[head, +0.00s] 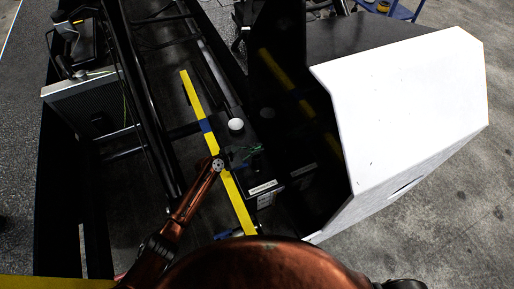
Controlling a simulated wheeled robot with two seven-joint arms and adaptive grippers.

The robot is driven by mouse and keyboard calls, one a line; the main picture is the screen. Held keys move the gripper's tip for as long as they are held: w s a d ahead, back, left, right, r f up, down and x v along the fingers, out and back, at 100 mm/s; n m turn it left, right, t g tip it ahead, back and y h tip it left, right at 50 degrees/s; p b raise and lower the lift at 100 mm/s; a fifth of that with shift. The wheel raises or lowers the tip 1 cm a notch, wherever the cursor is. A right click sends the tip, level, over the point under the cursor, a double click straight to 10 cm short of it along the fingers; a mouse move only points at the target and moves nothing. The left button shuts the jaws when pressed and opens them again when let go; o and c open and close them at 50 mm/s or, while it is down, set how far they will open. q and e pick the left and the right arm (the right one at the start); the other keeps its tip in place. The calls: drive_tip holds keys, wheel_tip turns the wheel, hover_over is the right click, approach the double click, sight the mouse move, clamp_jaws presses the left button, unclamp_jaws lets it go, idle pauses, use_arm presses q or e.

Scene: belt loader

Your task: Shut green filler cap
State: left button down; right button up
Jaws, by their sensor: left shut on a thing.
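The green filler cap (253,149) shows as a small dark green shape in the dark bay, beside the yellow strip. My left gripper (236,160) reaches in from the lower left and is shut at the cap. Its fingers are dark against the dark bay, so the exact contact is hard to see. I cannot tell whether the cap is fully down or raised. My right gripper is not in view.
A white-topped round cap (236,125) stands just behind the green one. A yellow strip (240,205) crosses the bay close to my left arm. A large white panel (410,110) stands on the right. Black rails (150,100) run along the left.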

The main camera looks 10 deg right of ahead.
use_arm(q)
drive_tip(key=shift+s+f, duration=0.1)
drive_tip(key=shift+f, duration=0.1)
drive_tip(key=c, duration=2.1)
unclamp_jaws()
drive_tip(key=shift+r, duration=0.1)
drive_tip(key=v, duration=1.2)
